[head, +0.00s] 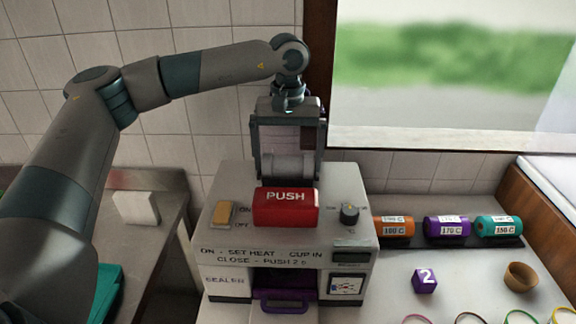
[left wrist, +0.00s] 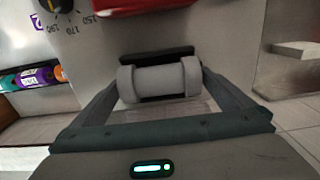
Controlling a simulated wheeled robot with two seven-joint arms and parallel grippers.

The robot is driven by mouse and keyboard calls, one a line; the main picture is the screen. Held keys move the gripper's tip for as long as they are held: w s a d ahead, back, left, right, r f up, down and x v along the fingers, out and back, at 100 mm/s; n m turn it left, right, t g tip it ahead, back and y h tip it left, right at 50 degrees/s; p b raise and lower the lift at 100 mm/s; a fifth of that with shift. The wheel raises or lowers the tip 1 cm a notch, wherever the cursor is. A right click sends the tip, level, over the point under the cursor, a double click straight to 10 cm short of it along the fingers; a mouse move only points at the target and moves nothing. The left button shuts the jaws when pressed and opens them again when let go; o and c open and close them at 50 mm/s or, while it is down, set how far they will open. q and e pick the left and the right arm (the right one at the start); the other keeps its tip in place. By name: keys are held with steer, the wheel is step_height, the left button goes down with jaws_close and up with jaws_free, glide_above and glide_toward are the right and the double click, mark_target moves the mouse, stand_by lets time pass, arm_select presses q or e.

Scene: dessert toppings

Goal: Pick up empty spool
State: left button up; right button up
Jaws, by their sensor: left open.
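The empty spool (head: 287,168) is a pale grey cylinder with wider end flanges, lying crosswise at the back top of the sealer machine (head: 225,190). It also shows in the left wrist view (left wrist: 158,82), in front of a dark slot. My left gripper (head: 289,175) reaches down over the spool from behind, with one finger at each end of it. In the left wrist view the fingers (left wrist: 158,88) stand open on both sides of the spool. Whether they touch its flanges is unclear. My right gripper is not in view.
A red PUSH block (head: 286,207) sits just in front of the spool. A yellow switch (head: 226,214) and a knob (head: 349,213) flank it. Orange (head: 393,230), purple (head: 447,228) and teal (head: 498,227) rolls lie on a rack at right. A window frame (head: 318,80) stands behind.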

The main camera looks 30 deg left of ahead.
mark_target(288, 158)
arm_select(q)
steer(key=shift+c, duration=0.6)
steer(key=c, duration=0.7)
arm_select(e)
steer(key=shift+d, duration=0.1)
arm_select(q)
steer(key=shift+r, duration=0.1)
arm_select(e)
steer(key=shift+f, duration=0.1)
